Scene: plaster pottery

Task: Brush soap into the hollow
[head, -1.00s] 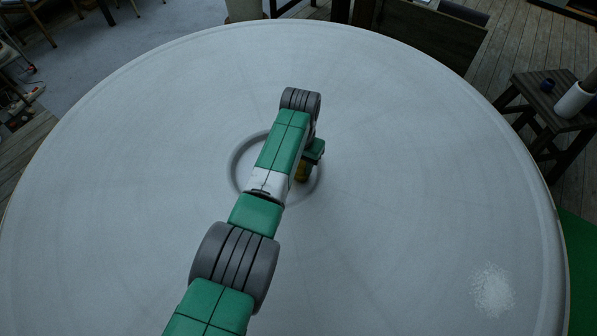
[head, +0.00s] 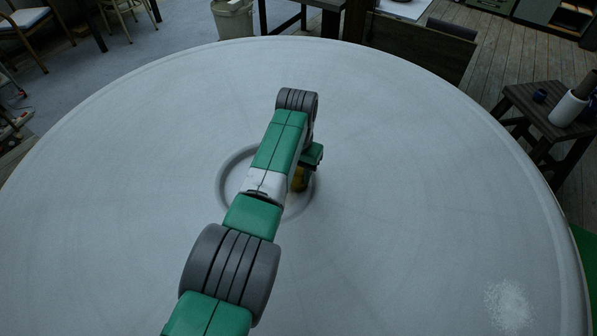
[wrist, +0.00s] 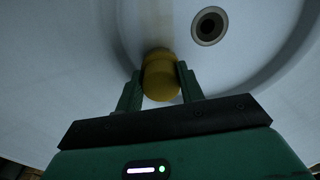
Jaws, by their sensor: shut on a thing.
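A large round white plaster surface (head: 420,180) fills most of the head view. The hollow (head: 222,184) is a ring-shaped dip near its middle, partly hidden by my arm. My gripper (wrist: 160,82) is shut on a yellow rounded thing, likely the brush (wrist: 161,72); its yellow part also shows in the head view (head: 299,179), over the right side of the hollow. A pale tan band runs beyond it in the wrist view; I cannot tell whether this is bristles or touching the plaster. A dark round hole with a pale rim (wrist: 209,27) lies just beyond, to the right.
A pale powdery patch (head: 509,306) lies on the plaster at lower right. A dark wooden stool (head: 548,112) with a white cylinder (head: 568,108) stands beyond the right edge. A pale bin (head: 233,19) stands behind. The plaster around the hollow is otherwise clear.

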